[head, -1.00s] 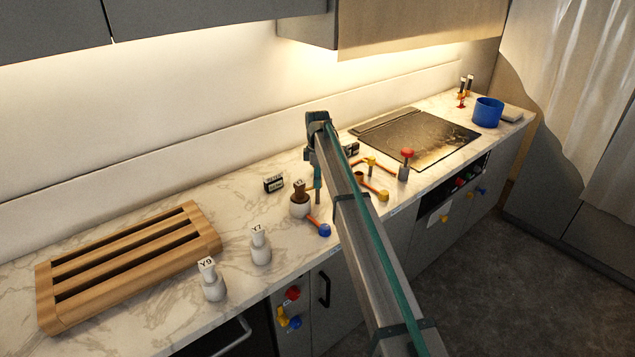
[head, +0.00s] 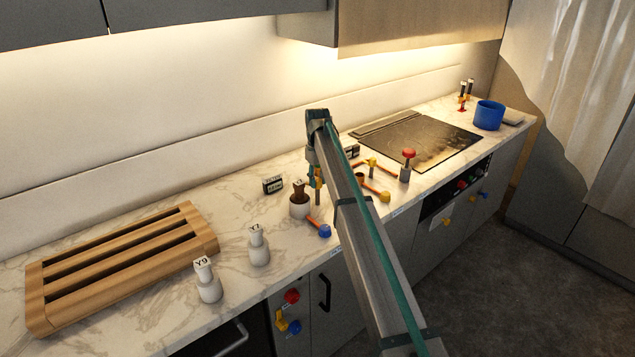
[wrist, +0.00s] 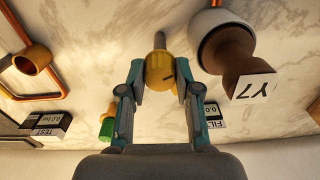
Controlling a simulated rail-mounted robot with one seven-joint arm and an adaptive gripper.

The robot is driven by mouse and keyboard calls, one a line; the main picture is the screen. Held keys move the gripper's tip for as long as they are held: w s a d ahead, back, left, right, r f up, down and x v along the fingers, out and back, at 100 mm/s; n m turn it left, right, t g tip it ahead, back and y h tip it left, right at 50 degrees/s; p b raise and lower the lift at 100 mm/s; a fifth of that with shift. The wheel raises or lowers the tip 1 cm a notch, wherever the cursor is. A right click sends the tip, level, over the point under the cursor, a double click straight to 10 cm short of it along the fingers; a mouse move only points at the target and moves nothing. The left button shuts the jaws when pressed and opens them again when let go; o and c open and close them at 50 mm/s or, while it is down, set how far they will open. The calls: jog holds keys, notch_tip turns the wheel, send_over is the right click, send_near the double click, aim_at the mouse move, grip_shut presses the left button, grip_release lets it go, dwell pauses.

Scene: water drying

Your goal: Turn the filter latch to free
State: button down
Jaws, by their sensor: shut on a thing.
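A yellow knob (wrist: 159,73) with a dark mark and a grey stem sits between my fingers in the wrist view. I take it for the filter latch, but no label on it shows. My gripper (wrist: 161,84) is shut on it, one finger on each side. In the head view my gripper (head: 316,180) is over the counter, just right of a brown-topped white holder (head: 300,208), and my arm hides part of it. That holder, with its Y7 tag, is close to the right finger in the wrist view (wrist: 213,28). A small display box marked FILT (wrist: 213,115) is behind the right finger.
An orange pipe with a copper ring (wrist: 34,60) and a TEST display (wrist: 46,125) lie left. A blue-ended lever (head: 323,231) and white Y7 (head: 258,250) and Y9 (head: 208,285) pieces stand near the front edge. A wooden rack (head: 120,262) is left.

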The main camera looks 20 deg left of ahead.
aim_at(318, 179)
jog(key=shift+m+b, duration=0.45)
jog(key=shift+m, duration=1.75)
jog(key=c, duration=0.8)
grip_release()
jog(key=shift+r, duration=0.1)
notch_tip(318, 179, up, 12)
jog(key=shift+f, duration=0.1)
